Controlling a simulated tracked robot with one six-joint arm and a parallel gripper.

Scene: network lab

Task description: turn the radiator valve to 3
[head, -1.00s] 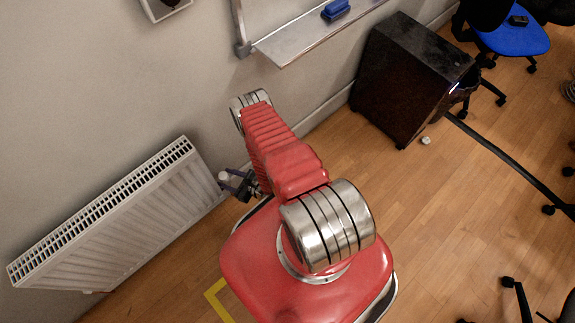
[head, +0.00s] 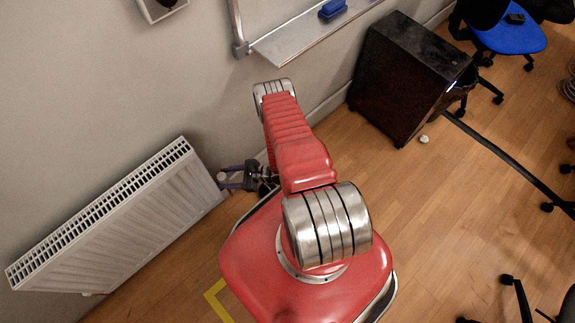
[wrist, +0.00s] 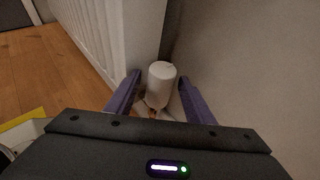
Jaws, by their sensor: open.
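The white radiator (head: 115,225) stands along the wall at the left in the head view, and its ribbed side shows in the wrist view (wrist: 92,35). The white valve knob (wrist: 161,84) is at the radiator's end. My gripper (wrist: 160,79) is open, with one purple finger on each side of the knob. Gaps show between the knob and both fingers, so it is not gripped. The number the knob is set to cannot be read. In the head view my gripper (head: 223,176) sits beside the radiator's right end.
The wall runs close behind the radiator and valve. A whiteboard tray (head: 310,35) with a blue eraser (head: 333,9) juts out above. A black cabinet (head: 408,80) stands on the right. A dark cable cover (head: 500,155) and chairs are farther right. The wooden floor (head: 450,220) between is mostly clear.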

